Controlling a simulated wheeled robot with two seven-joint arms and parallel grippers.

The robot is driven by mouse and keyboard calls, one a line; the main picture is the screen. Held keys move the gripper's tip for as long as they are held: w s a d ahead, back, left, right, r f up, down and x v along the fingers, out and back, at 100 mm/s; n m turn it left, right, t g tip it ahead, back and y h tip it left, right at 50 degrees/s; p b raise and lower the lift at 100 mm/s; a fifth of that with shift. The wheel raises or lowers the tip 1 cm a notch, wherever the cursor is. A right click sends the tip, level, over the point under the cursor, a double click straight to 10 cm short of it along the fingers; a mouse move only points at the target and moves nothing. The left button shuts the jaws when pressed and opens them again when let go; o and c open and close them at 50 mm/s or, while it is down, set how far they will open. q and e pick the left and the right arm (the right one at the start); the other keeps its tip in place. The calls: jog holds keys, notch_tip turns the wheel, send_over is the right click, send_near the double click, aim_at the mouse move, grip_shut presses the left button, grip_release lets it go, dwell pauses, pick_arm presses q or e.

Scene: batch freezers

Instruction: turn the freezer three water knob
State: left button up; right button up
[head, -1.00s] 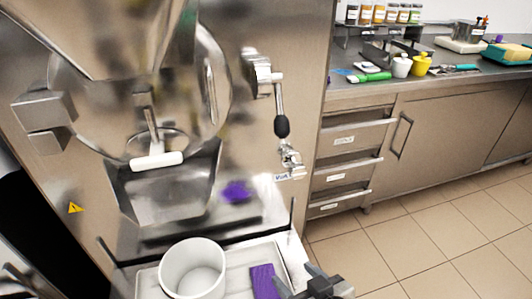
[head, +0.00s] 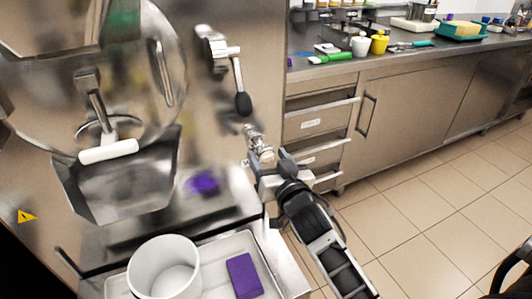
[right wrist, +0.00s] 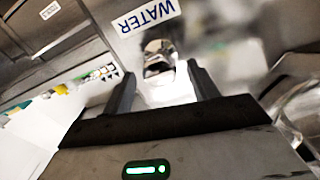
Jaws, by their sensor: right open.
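The water knob (head: 256,145) is a small shiny metal tap on the right part of the freezer's steel front, below the black-ended lever. In the right wrist view the knob (right wrist: 159,58) shows just under a white label reading WATER (right wrist: 146,15). My right gripper (head: 265,166) is just below and in front of the knob in the head view. In the right wrist view the open right gripper (right wrist: 160,85) has one finger on each side of the knob's line, with the knob at or just beyond the tips. I cannot tell whether they touch. My left gripper is not in view.
A metal lever with a black end (head: 242,103) hangs above the knob. A white tub (head: 165,268) and a purple sponge (head: 244,276) rest on the tray (head: 207,262) below. Drawers and a counter (head: 420,52) stand to the right, with open floor before them.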

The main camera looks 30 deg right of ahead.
jog(key=shift+w+d, duration=0.1)
jog(key=shift+w, duration=1)
jog(key=c, duration=1)
